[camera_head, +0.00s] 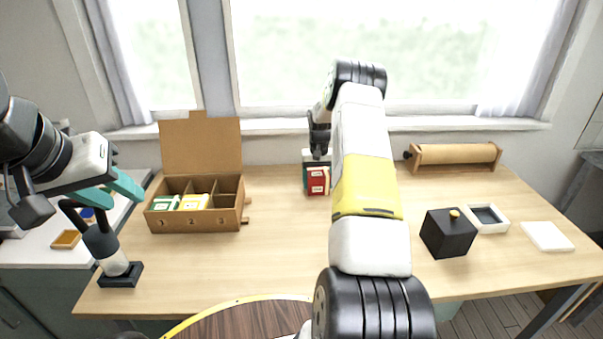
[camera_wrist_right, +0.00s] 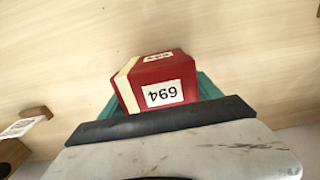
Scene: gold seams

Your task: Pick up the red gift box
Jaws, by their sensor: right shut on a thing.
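The red gift box (camera_head: 318,182) is near the back middle of the table in the head view. In the right wrist view the red box (camera_wrist_right: 160,82) has a cream band and a white label reading 694. My right gripper (camera_head: 316,172) is shut on it, with teal fingers around its sides. I cannot tell whether the box is clear of the table. My arm hides part of the table behind it. My left gripper (camera_head: 120,193) is open and empty above the left end of the table.
A wooden box (camera_head: 195,222) with three numbered compartments and a raised lid stands at the left, holding green and yellow items. A dark stand (camera_head: 119,277) is in front of it. A black box (camera_head: 447,235), white tray (camera_head: 493,226), white square (camera_head: 546,236) and wooden roller (camera_head: 455,155) are at the right.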

